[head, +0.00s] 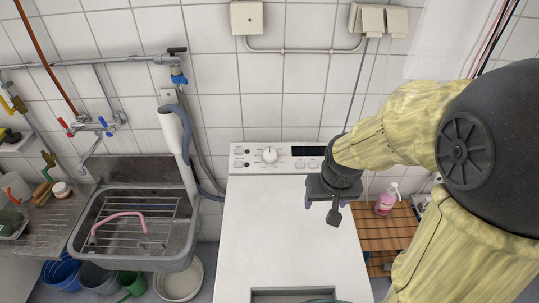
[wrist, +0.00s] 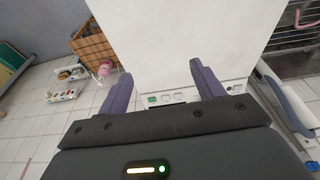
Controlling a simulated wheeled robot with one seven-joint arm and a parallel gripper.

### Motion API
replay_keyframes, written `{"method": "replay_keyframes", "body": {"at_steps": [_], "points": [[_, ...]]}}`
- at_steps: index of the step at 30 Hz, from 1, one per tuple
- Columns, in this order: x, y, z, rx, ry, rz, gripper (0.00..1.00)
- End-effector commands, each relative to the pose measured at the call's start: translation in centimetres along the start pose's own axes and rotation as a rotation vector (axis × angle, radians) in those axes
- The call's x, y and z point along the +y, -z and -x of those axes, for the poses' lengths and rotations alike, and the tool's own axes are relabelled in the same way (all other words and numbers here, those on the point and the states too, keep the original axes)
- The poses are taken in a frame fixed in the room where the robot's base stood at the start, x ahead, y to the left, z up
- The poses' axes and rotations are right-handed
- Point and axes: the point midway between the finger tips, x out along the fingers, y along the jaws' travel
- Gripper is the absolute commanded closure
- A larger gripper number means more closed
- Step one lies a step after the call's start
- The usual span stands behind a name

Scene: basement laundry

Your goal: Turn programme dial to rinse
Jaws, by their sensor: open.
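The white washing machine (head: 285,225) stands against the tiled wall, its control panel (head: 240,155) along the back edge of the top. The programme dial (head: 270,155) is a round white knob left of the panel's dark display (head: 304,150). Its pointer is too small to read. My gripper (head: 335,203) is over the right side of the machine top, right of and nearer than the dial, open and empty. In the wrist view my gripper (wrist: 160,76) shows two spread fingers. Part of the panel (wrist: 175,97) shows between them; I cannot see the dial there.
A sink (head: 185,262) with a rack and a pink hose is to the left. A wooden slatted shelf (head: 385,232) with a pink bottle (head: 386,200) is to the right. The machine top's left part is clear.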

Motion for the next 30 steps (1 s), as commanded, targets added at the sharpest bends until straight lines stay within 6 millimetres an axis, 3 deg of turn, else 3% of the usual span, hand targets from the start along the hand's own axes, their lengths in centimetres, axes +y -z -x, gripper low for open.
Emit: {"method": "replay_keyframes", "body": {"at_steps": [1, 9, 18, 24, 30], "points": [[-0.7, 1.8, -1.1, 0.009, 0.001, 0.01, 0.33], [-5.0, 11.9, -2.7, 0.052, -0.005, 0.042, 0.33], [-10.7, 20.8, -3.2, 0.115, -0.001, 0.023, 0.33], [-12.3, 23.9, -2.8, 0.142, 0.002, -0.016, 0.33], [-12.3, 24.3, -2.5, 0.145, 0.001, -0.023, 0.33]]}}
